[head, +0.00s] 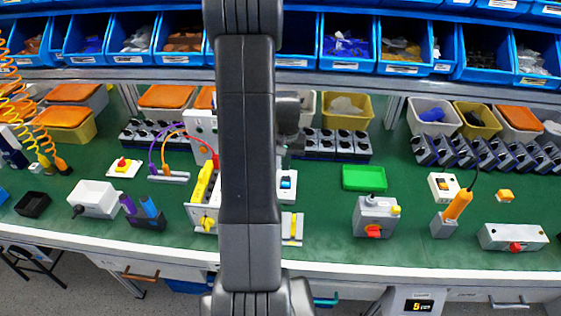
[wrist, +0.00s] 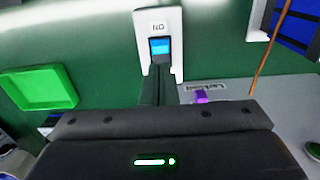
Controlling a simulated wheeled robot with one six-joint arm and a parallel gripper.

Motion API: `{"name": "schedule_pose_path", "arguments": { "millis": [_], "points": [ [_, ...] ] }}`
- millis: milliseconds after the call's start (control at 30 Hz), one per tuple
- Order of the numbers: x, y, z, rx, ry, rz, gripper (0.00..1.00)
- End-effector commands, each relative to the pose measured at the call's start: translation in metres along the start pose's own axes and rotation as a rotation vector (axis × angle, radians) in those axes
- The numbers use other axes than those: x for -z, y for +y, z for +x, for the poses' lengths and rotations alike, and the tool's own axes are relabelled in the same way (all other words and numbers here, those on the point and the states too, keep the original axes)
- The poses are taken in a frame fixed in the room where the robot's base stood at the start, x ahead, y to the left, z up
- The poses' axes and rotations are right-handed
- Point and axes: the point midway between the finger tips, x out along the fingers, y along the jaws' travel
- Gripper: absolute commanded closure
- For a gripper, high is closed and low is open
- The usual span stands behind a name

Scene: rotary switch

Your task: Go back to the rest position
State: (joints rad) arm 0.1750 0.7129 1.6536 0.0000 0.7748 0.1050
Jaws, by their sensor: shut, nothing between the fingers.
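My arm stands upright across the middle of the head view and hides part of the bench. A dark part of its wrist end shows beside it, and the fingertips cannot be made out there. In the wrist view my gripper (wrist: 157,88) is shut with nothing held, its fingers pointing toward a white switch box (wrist: 159,25) with a blue rocker. That box also shows in the head view (head: 287,186), right of my arm. A grey box with a red knob (head: 373,231) stands further right, apart from my arm.
A green tray (head: 364,178) lies right of the white switch box. A yellow-handled device (head: 204,186) and a white panel with cables (head: 201,128) stand close left of my arm. Blue bins (head: 349,41) line the back shelf. Green bench surface is clear around (head: 325,225).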

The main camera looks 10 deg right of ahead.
Motion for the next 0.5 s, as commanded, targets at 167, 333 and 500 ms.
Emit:
{"name": "schedule_pose_path", "arguments": {
  "millis": [167, 333, 500],
  "points": [
    [0.0, 0.0, 0.01, 0.0, -0.002, 0.0, 1.0],
    [0.0, 0.0, 0.029, 0.0, -0.001, 0.0, 1.0],
    [-0.001, 0.0, 0.053, 0.0, -0.002, 0.0, 1.0]
  ]
}}
